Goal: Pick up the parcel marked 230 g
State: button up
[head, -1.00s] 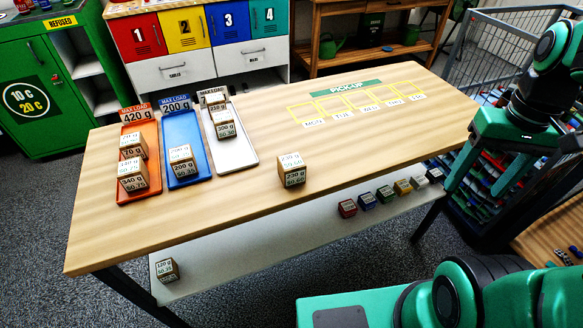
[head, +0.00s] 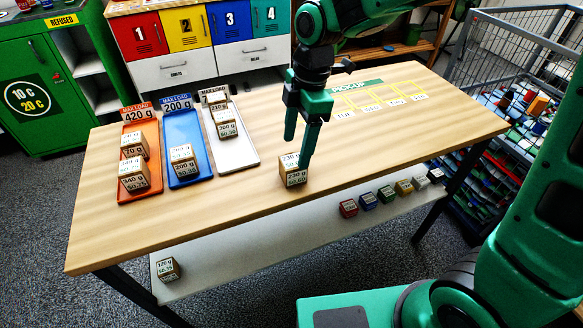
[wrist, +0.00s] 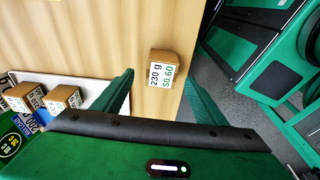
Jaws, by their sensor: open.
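The parcel marked 230 g (head: 293,177) is a small brown box with a white label, standing alone on the wooden table (head: 400,125) near its front edge. It also shows in the wrist view (wrist: 163,69), with 230 g and $0.60 readable. My gripper (head: 296,150) points down just above and behind the parcel in the head view. Its two green fingers are spread and empty. In the wrist view the parcel appears beyond the fingertips, between their lines. One finger partly overlaps the parcel in the head view.
An orange tray (head: 153,190), a blue tray (head: 183,119) and a white tray (head: 238,166) hold other parcels at the left. Small coloured boxes (head: 386,194) and a 120 g parcel (head: 168,268) sit on the lower shelf. The table's middle is mostly clear.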

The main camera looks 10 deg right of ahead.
aim_at(294, 160)
jog(key=shift+s+a+f, duration=0.1)
jog(key=shift+a+f, duration=0.05)
jog(key=shift+f, duration=1)
jog(key=shift+s+a+f, duration=0.1)
jog(key=shift+a+f, duration=0.1)
jog(key=shift+f, duration=0.95)
jog(key=shift+s+a+f, duration=0.1)
jog(key=shift+a+f, duration=0.05)
jog(key=shift+f, duration=1)
jog(key=c, duration=1.3)
